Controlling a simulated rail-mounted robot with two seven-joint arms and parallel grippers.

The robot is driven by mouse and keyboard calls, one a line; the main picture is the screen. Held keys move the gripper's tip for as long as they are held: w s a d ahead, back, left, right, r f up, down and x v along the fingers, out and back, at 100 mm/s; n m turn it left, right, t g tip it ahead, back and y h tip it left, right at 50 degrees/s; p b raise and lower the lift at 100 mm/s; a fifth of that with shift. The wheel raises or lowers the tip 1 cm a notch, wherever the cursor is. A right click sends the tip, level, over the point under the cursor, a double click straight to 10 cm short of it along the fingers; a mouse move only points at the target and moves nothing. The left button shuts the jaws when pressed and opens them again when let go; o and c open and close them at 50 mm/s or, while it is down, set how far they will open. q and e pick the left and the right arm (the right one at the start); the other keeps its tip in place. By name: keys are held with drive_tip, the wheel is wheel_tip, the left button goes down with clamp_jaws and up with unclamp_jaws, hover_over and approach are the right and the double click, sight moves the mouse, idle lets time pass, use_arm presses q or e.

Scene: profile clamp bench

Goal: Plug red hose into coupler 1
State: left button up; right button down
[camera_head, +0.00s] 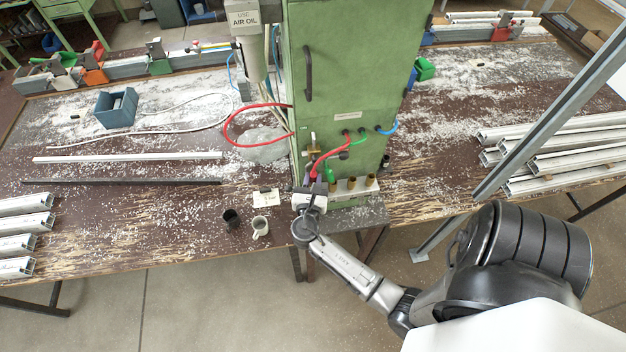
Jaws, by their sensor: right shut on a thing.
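The short red hose (329,155) comes out of the front of the green cabinet (338,90) and curves down to the left. My right gripper (311,193) is at the hose's lower end, by the left end of the coupler row, and is shut on the hose. The hose tip is hidden by the gripper. Two brass couplers (351,183) (370,180) stand on a pale strip to the right of the gripper. Coupler 1 cannot be made out; the gripper covers the left part of the row. My left gripper is not in view.
A green piece (330,174) is close to the gripper's right. Green (360,135) and blue (388,130) hoses leave the cabinet. A dark cup (231,217) and a pale mug (260,227) stand left of the gripper. Profiles (560,152) are stacked at right.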

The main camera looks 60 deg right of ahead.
drive_tip(key=shift+f, duration=0.3)
drive_tip(key=shift+f+b, duration=0.25)
drive_tip(key=shift+b, duration=0.1)
drive_tip(key=c, duration=0.9)
unclamp_jaws()
drive_tip(key=shift+a, duration=0.1)
